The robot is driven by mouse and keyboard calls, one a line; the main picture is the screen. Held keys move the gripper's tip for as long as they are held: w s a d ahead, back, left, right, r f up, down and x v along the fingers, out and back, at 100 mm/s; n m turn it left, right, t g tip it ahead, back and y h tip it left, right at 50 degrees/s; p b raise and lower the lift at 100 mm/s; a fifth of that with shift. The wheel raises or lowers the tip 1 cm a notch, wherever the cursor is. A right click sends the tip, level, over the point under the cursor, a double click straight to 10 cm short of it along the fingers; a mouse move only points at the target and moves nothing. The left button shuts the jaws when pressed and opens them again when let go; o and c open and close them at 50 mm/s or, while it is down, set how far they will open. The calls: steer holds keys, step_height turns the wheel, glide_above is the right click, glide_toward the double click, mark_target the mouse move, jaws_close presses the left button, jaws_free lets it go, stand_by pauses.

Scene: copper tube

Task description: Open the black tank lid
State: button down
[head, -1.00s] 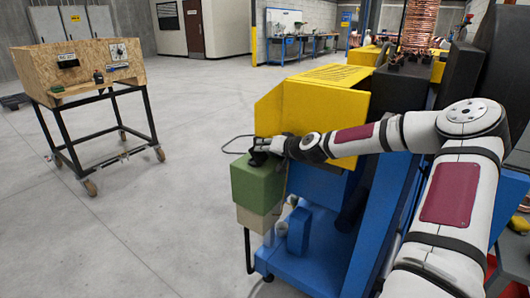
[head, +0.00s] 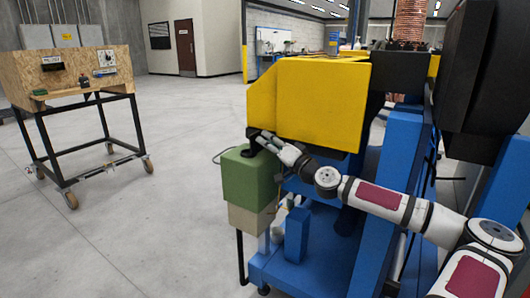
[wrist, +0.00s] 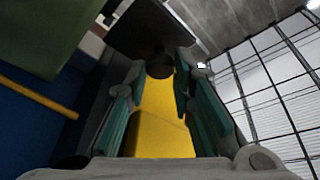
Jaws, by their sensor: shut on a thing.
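The green tank (head: 247,174) stands in front of the yellow-and-blue machine. Its black lid (head: 251,133) shows at the top, tilted up from the tank's top face. The lid fills the upper middle of the wrist view (wrist: 140,28) as a dark plate with a round knob. My gripper (head: 262,138) is at the lid, right above the tank, with its fingers pointing up and left. In the wrist view its teal-padded fingers (wrist: 155,88) stand either side of the knob. The green tank (wrist: 45,35) fills the upper left corner there. The exact finger contact is dark.
The yellow housing (head: 308,105) is close behind and right of my gripper. The blue machine frame (head: 385,190) stands beside my arm. A wooden cart (head: 75,75) stands at the left, with open floor between it and the tank.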

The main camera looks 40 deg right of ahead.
steer(key=shift+s+f+m+t+b, duration=0.3)
steer(key=shift+f+t+b, duration=0.45)
steer(key=shift+b, duration=1.5)
steer(key=shift+r+t+b, duration=0.15)
steer(key=shift+t+b, duration=0.1)
steer(key=shift+b, duration=0.3)
steer(key=c, duration=1.4)
jaws_free()
steer(key=shift+s, duration=0.1)
steer(key=v, duration=1.1)
steer(key=shift+s, duration=0.4)
